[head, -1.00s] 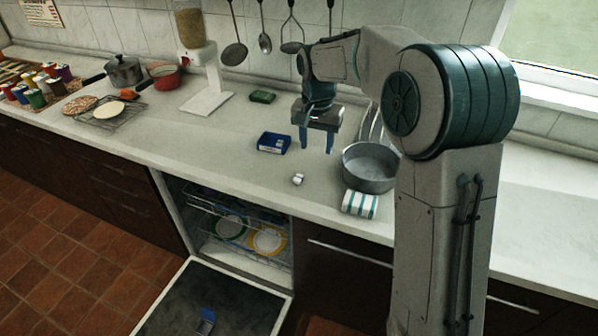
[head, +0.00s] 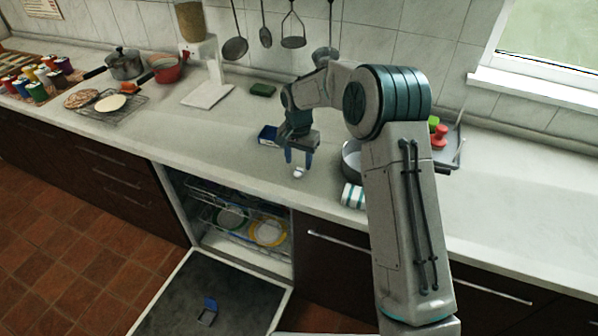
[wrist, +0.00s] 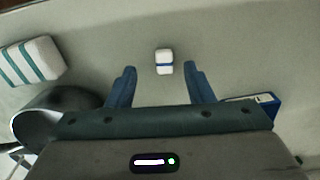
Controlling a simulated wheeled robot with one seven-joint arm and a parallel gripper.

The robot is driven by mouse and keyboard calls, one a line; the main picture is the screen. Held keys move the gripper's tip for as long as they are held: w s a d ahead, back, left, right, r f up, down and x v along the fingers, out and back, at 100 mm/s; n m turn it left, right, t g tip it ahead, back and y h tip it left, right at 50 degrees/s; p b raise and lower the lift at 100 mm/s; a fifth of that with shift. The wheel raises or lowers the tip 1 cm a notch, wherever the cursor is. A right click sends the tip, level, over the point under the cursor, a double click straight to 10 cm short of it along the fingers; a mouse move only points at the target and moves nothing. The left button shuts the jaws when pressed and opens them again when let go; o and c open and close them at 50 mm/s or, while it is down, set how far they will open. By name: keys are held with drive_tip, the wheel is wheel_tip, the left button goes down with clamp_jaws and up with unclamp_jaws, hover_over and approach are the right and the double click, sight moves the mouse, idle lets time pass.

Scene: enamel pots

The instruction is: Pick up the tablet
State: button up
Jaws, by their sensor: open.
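The tablet (head: 298,172) is a small white block on the counter near its front edge. I cannot tell the exact height of the fingertips over the counter.
A blue box (head: 267,135) stands just left of my gripper. Below the counter, the dishwasher door (head: 180,300) hangs open.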

sight(297, 174)
drive_tip(key=shift+a+f+p, duration=0.15)
drive_tip(key=shift+f+p, duration=0.3)
drive_tip(key=shift+f, duration=0.9)
drive_tip(key=shift+a+f+p, duration=0.15)
drive_tip(key=shift+f+p, duration=0.3)
drive_tip(key=shift+f, duration=0.85)
clamp_jaws()
